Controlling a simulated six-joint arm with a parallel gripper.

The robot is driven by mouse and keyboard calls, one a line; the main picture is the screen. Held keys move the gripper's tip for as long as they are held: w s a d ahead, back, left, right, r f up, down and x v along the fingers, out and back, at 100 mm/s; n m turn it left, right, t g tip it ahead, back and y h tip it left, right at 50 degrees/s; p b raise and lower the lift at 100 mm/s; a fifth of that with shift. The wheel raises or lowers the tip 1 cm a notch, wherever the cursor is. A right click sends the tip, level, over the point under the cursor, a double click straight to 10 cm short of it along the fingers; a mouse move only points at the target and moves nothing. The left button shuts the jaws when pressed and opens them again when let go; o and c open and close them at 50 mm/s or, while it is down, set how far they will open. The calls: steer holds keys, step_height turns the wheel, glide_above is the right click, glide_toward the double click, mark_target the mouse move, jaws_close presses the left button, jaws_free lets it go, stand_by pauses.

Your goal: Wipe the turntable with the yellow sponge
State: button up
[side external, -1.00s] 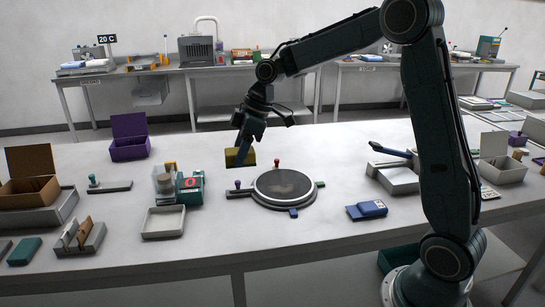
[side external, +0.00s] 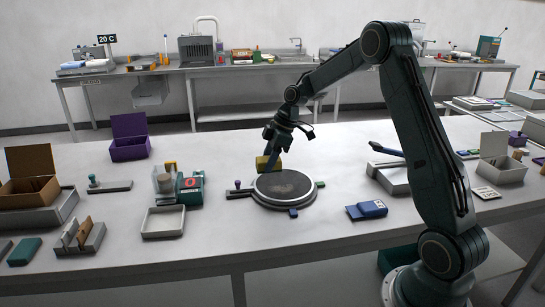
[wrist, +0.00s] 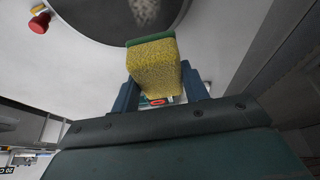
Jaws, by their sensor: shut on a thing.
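The yellow sponge (side external: 264,164) is held in my gripper (side external: 270,160) above the back edge of the turntable. In the wrist view the sponge (wrist: 154,78) is yellow with a green layer on its far end, and the fingers of my gripper (wrist: 158,98) are shut on its two sides. The turntable (side external: 284,187) is a round dark disc with a light rim on the table. In the wrist view its dark disc (wrist: 95,18) lies just beyond the sponge, with a pale speckled patch on it. I cannot tell whether the sponge touches it.
Coloured knobs surround the turntable: purple (side external: 238,184) at left, blue (side external: 293,213) in front, green (side external: 320,184) at right. A red knob (wrist: 39,24) shows in the wrist view. A blue device (side external: 367,210) and a white tray (side external: 163,222) stand apart on either side.

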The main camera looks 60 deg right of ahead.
mark_target(289, 189)
steer(key=shift+f, duration=0.1)
steer(key=shift+f, duration=2.9)
steer(key=shift+f, duration=1.05)
steer(key=shift+s+d, duration=0.1)
steer(key=shift+s+d+r, duration=0.1)
steer(key=shift+s+d, duration=1.15)
steer(key=shift+s, duration=0.05)
steer(key=shift+s+d+f, duration=0.2)
steer(key=shift+s+d, duration=1.15)
steer(key=shift+s, duration=0.05)
steer(key=shift+r, duration=0.1)
